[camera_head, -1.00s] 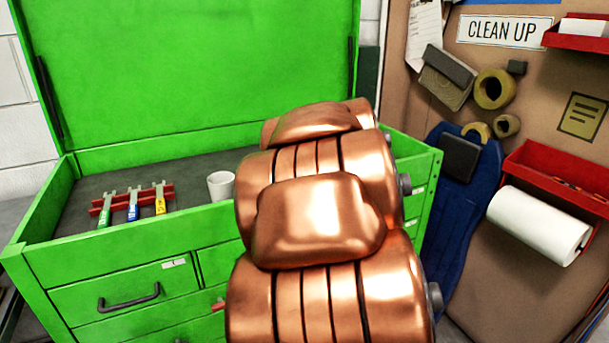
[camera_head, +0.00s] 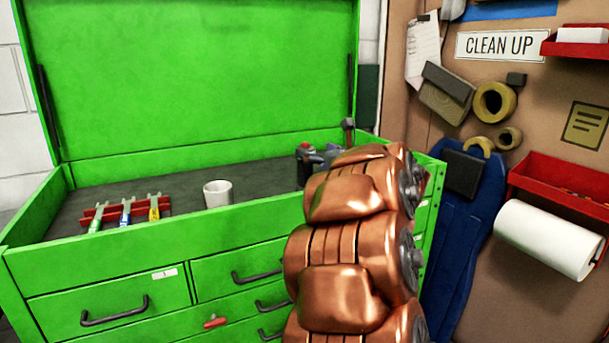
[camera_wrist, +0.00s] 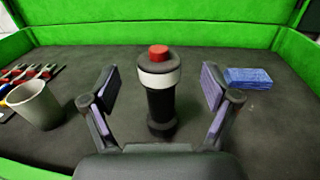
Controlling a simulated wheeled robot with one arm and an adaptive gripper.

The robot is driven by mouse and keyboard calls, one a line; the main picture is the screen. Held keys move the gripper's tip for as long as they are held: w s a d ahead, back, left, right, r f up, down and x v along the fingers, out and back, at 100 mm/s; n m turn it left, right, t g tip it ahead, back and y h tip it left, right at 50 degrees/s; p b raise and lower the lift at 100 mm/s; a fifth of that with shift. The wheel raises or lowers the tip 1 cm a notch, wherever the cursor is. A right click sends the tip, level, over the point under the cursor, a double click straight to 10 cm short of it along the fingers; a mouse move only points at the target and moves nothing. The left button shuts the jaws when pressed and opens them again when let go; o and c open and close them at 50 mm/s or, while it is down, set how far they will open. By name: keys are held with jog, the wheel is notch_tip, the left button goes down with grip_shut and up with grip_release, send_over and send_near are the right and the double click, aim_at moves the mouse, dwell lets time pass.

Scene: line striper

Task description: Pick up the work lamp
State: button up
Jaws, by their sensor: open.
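The work lamp (camera_wrist: 160,90) stands upright on the dark floor of the green chest's top. It is a black cylinder with a white band and a red top. In the wrist view my gripper (camera_wrist: 158,90) is open, with one finger on each side of the lamp and visible gaps between. In the head view the lamp (camera_head: 304,164) is partly hidden behind my gripper (camera_head: 325,158) and arm, with its red top showing.
A grey-white cup (camera_wrist: 35,105) stands left of my gripper. A blue sponge-like block (camera_wrist: 248,78) lies to the right. Wrenches on a red rack (camera_head: 126,212) lie farther left. The chest's raised walls (camera_head: 150,232) surround the area, with the lid (camera_head: 190,70) open behind.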

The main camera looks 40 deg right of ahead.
aim_at(305, 147)
jog(key=shift+w+d+f+p, duration=0.15)
jog(key=shift+w, duration=0.75)
jog(key=shift+w+d+f+p, duration=0.15)
jog(key=shift+w+f, duration=0.05)
jog(key=shift+w, duration=0.7)
jog(key=shift+w+d+f+p, duration=0.15)
jog(key=shift+w, duration=0.75)
grip_shut()
